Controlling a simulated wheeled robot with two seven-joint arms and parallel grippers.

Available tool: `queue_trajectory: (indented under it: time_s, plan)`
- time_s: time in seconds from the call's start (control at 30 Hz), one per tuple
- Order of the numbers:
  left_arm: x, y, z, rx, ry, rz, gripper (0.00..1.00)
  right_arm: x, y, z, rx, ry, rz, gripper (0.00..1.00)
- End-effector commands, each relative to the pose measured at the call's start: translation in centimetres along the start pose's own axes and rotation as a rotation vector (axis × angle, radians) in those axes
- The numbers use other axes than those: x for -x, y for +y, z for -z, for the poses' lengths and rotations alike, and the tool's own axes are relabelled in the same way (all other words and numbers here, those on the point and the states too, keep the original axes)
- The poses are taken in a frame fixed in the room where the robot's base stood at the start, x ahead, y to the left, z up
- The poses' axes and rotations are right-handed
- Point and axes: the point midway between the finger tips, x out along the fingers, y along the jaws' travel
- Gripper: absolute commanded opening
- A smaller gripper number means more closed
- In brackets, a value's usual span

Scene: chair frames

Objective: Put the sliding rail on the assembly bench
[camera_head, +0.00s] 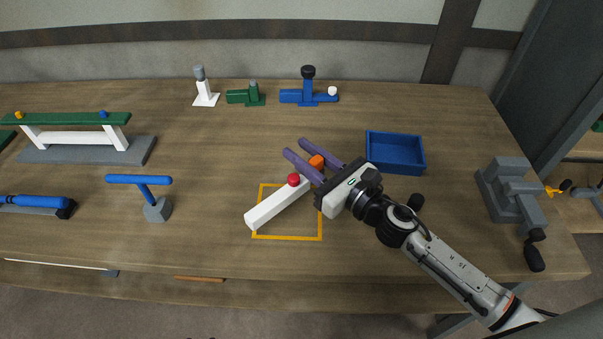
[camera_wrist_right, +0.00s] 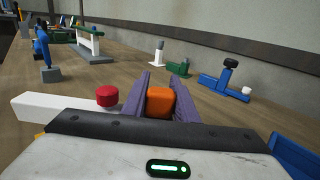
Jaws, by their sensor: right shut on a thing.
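The sliding rail appears to be the white bar (camera_head: 268,209) with a red knob (camera_head: 293,179) on top and an orange block (camera_head: 317,161) in line with it. My right gripper (camera_head: 296,147) has its purple fingers closed on the orange block. In the right wrist view the block (camera_wrist_right: 161,102) sits between the fingers, and the white bar (camera_wrist_right: 60,106) reaches out to the left. The bar lies across a yellow square outline (camera_head: 290,238) on the wooden assembly bench (camera_head: 400,250). I cannot tell whether it touches the bench. My left gripper is not in view.
A blue tray (camera_head: 395,153) is right of the gripper. A grey vise (camera_head: 512,195) stands at the right edge. A blue T-shaped tool (camera_head: 147,190) and a green-topped frame (camera_head: 75,138) stand on the left. Small fixtures (camera_head: 308,90) line the back. The front middle is clear.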

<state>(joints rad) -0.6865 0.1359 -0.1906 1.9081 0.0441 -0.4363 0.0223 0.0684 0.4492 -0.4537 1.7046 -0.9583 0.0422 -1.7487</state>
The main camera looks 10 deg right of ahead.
Motion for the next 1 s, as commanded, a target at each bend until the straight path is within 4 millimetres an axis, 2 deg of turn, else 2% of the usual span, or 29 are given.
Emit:
queue_trajectory:
  time_s: [0.23,0.63,0.67,0.77,1.0]
  plan:
    - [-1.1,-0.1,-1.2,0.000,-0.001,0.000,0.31,0.0,0.0,3.4,-0.004,-0.001,0.003,0.00]
    - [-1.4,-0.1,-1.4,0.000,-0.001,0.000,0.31,0.0,0.0,4.0,0.000,-0.002,0.001,0.00]
    - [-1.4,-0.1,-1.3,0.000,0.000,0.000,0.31,0.1,0.0,4.1,0.002,0.000,0.001,0.28]
    - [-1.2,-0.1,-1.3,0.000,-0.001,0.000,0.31,0.1,0.0,3.9,0.001,0.000,0.001,0.45]
    - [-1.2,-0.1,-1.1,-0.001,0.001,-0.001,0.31,0.1,0.0,3.9,0.001,0.001,0.001,0.45]
